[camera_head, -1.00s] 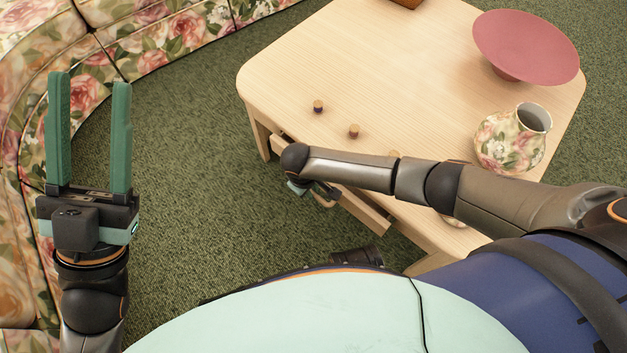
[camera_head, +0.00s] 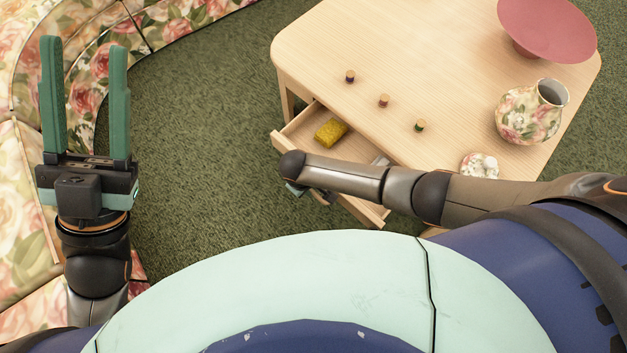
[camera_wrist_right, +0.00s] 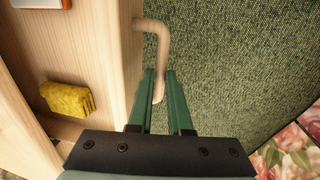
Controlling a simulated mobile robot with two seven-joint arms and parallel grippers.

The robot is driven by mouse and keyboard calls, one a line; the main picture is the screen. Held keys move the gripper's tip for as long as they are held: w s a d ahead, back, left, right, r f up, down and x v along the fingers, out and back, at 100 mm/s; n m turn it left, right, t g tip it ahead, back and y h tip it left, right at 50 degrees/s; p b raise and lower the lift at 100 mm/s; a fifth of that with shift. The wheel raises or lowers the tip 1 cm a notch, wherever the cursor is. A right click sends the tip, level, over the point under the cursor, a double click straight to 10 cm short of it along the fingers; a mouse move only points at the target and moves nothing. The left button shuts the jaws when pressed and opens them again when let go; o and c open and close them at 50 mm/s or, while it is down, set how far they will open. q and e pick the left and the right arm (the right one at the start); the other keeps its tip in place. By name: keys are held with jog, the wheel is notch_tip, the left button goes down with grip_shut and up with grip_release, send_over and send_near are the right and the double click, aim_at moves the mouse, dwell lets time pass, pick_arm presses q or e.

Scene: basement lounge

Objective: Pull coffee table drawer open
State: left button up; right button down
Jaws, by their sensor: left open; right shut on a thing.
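The light wood coffee table (camera_head: 440,60) stands at the upper right of the head view. Its drawer (camera_head: 294,130) is partly pulled out and holds a yellow sponge-like block (camera_head: 331,132). In the right wrist view the drawer front (camera_wrist_right: 124,60) carries a curved handle (camera_wrist_right: 155,35). My right gripper (camera_wrist_right: 161,72) is shut on the handle; in the head view my forearm hides most of this grip. The yellow block also shows in the right wrist view (camera_wrist_right: 68,99). My left gripper (camera_head: 84,45) is open, empty and upright at the left, away from the table.
On the tabletop are a pink bowl (camera_head: 548,28), a floral vase (camera_head: 528,115), a small white patterned item (camera_head: 480,165) and three small corks (camera_head: 384,100). A white and orange item (camera_wrist_right: 45,3) lies in the drawer. A floral sofa (camera_head: 30,210) is at left. Green carpet (camera_head: 200,130) is clear between.

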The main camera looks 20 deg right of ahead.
jog(key=shift+s+a, duration=0.4)
jog(key=c, duration=1.1)
grip_release()
jog(key=shift+r, duration=0.15)
